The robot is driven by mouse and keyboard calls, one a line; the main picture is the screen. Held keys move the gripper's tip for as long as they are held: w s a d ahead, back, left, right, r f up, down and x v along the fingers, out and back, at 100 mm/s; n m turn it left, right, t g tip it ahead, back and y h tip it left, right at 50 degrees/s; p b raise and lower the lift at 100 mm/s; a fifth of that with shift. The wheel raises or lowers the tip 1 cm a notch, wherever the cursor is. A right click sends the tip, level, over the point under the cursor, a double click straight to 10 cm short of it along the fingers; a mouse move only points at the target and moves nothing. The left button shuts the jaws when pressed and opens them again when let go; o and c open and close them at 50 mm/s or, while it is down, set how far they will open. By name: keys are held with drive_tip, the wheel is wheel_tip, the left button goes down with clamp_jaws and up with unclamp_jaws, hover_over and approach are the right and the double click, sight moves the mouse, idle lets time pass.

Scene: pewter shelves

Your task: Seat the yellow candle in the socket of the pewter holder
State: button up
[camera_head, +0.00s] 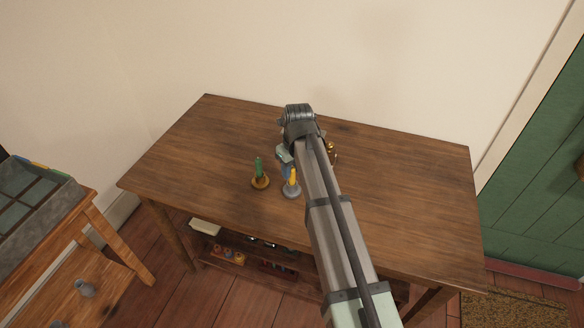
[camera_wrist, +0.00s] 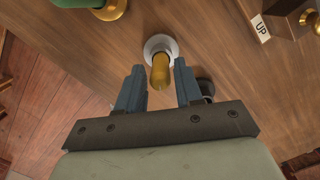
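The yellow candle (camera_head: 293,177) stands upright over the pewter holder (camera_head: 291,192) on the wooden table. In the wrist view the lower end of the candle (camera_wrist: 160,72) meets the middle of the round grey holder (camera_wrist: 149,45) and looks to be in its socket; how deep cannot be told. My gripper (camera_wrist: 159,68) has its two blue-grey fingers apart, one on each side of the candle, with a small gap visible on both sides. In the head view my gripper (camera_head: 286,163) is just behind the candle, partly hidden by my arm.
A green candle (camera_head: 259,168) in a brass holder (camera_head: 260,182) stands close to the left. A brass object (camera_head: 332,150) is right of my arm. A box with an "UP" label (camera_wrist: 262,28) is at upper right. The table's left and right ends are clear.

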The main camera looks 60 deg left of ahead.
drive_tip(key=shift+o, duration=0.8)
drive_tip(key=shift+r, duration=0.15)
wheel_tip(320, 180, up, 12)
drive_tip(key=d, duration=0.1)
drive_tip(key=shift+d, duration=0.25)
drive_tip(key=shift+w, duration=0.2)
